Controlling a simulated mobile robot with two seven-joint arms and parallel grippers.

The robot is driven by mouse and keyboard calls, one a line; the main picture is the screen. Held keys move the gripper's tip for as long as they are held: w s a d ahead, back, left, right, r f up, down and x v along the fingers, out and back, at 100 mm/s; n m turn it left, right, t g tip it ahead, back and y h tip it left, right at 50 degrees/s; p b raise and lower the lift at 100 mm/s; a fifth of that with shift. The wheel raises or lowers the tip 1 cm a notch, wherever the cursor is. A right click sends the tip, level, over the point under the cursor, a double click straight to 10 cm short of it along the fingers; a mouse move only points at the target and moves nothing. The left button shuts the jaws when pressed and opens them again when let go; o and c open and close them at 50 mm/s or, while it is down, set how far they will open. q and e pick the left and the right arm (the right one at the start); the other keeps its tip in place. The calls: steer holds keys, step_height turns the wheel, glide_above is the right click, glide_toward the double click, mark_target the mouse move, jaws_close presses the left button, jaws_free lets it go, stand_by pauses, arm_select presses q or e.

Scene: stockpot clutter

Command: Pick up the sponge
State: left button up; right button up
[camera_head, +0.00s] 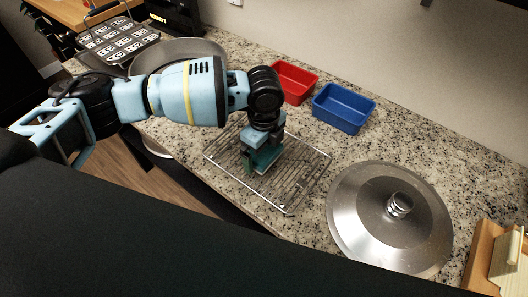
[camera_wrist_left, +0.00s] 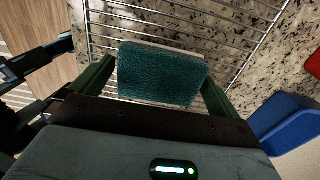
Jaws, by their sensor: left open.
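The sponge (camera_wrist_left: 162,75) is teal with a pale layer along its far edge. In the left wrist view it sits between the two fingers of my left gripper (camera_wrist_left: 158,82), which is open. A small gap shows between the sponge and the right finger; the left finger is close beside it. In the head view my left gripper (camera_head: 259,167) points down over the wire rack (camera_head: 295,196), and the teal sponge (camera_head: 266,159) shows partly at its fingers, mostly hidden by the gripper. My right gripper is not in view.
A red bin (camera_head: 294,83) and a blue bin (camera_head: 343,107) stand behind the rack. A large steel lid (camera_head: 365,225) lies to its right. A pot (camera_head: 178,52) is behind my left arm. A wooden board (camera_head: 483,255) is at the far right. Granite is clear between rack and lid.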

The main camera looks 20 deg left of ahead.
arm_select(q)
steer(key=shift+f, duration=0.15)
steer(key=c, duration=0.8)
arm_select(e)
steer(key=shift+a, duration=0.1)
arm_select(q)
steer(key=shift+r, duration=0.7)
step_height(320, 180, up, 2)
steer(key=shift+r, duration=0.15)
steer(key=s+a, duration=0.3)
steer(key=s, duration=0.4)
steer(key=s+a+r+p, duration=0.1)
steer(key=s+a, duration=0.3)
steer(key=s, duration=0.3)
steer(key=shift+a+r, duration=0.2)
steer(key=shift+a, duration=0.05)
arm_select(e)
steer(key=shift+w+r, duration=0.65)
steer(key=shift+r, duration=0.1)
arm_select(q)
steer(key=shift+s, duration=0.1)
